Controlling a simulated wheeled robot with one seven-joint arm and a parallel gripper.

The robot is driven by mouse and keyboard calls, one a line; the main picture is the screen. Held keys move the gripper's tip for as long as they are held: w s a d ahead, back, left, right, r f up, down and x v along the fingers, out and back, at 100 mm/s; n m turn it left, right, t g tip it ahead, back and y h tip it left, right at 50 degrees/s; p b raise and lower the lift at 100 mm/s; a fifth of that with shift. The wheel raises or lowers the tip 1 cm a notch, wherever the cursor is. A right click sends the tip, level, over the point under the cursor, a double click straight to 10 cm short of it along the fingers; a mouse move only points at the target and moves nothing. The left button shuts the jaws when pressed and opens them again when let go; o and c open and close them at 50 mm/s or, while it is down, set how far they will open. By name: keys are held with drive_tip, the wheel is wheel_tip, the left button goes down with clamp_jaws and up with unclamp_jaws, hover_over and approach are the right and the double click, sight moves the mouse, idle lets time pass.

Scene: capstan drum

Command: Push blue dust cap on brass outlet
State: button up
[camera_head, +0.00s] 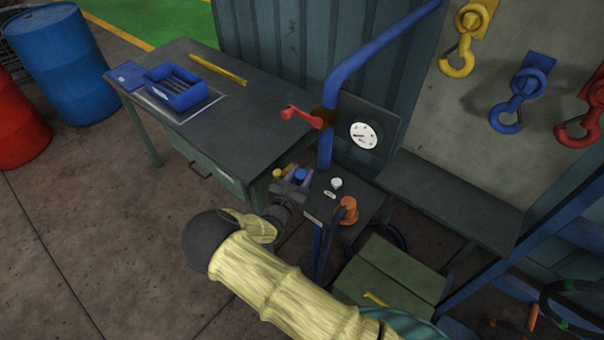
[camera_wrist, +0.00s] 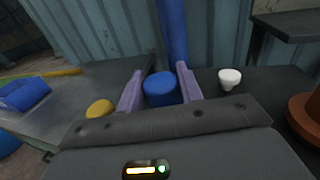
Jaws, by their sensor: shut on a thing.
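The blue dust cap (camera_head: 300,174) sits between the two pale purple fingers of my gripper (camera_head: 298,177). In the wrist view the same cap (camera_wrist: 160,88) is between the fingertips of my gripper (camera_wrist: 160,84), and the gripper is shut on it. A small yellow, brass-like round piece (camera_head: 278,172) is just left of the gripper; it also shows in the wrist view (camera_wrist: 99,108), left of the left finger. I cannot tell for sure that it is the brass outlet. The cap's underside and whatever lies below it are hidden by my gripper.
A white knob (camera_head: 336,183) and an orange drum (camera_head: 347,207) stand right of the gripper. Behind are a blue pipe (camera_head: 326,140), a gauge (camera_head: 364,135) and a red handle (camera_head: 302,117). A workbench (camera_head: 225,125) with a blue tray (camera_head: 176,101) is left.

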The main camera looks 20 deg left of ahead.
drive_tip(key=shift+s+a+f, duration=0.1)
drive_tip(key=shift+s+f, duration=0.05)
drive_tip(key=shift+f, duration=0.05)
drive_tip(key=shift+f+b, duration=0.25)
drive_tip(key=shift+b, duration=0.05)
drive_tip(key=o, duration=1)
drive_tip(key=shift+o, duration=0.2)
drive_tip(key=s+a+b, duration=0.2)
drive_tip(key=s+b, duration=0.2)
drive_tip(key=s, duration=1.3)
